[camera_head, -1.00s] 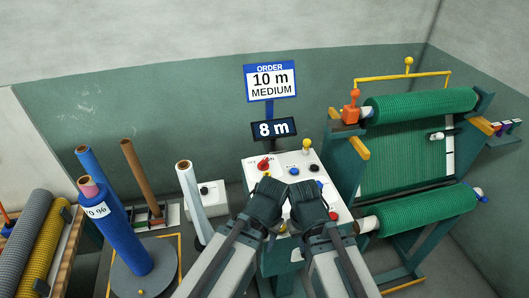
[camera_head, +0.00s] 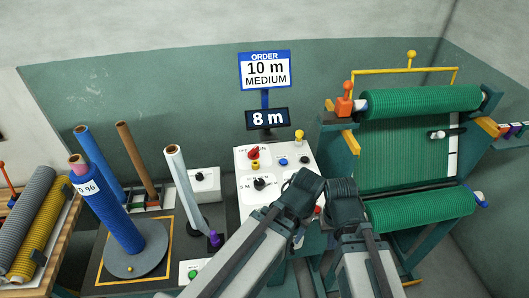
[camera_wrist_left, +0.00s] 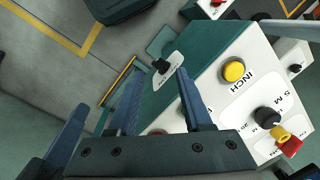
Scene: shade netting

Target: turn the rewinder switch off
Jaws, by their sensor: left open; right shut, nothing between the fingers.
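The white control panel (camera_head: 242,200) stands in the middle, and its red rotary switch (camera_head: 253,152) sits at the top left beside on/off lettering I can only partly read. The red switch also shows at the lower right of the left wrist view (camera_wrist_left: 291,147), beyond a yellow knob. A black size selector (camera_head: 260,184) is below it. My left gripper (camera_head: 305,181) is over the panel's lower right, apart from the switch; its open fingers (camera_wrist_left: 130,95) show in the wrist view. My right gripper (camera_head: 342,186) is shut and empty, right beside the left one.
The rewinder frame (camera_head: 355,190) with green net rolls stands to the right of the panel. The display (camera_head: 267,118) reads 8 m, under an order sign (camera_head: 265,70) for 10 m medium. Upright tubes and a blue roll (camera_head: 112,215) stand left. A yellow INCH button (camera_wrist_left: 233,70) is on the panel.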

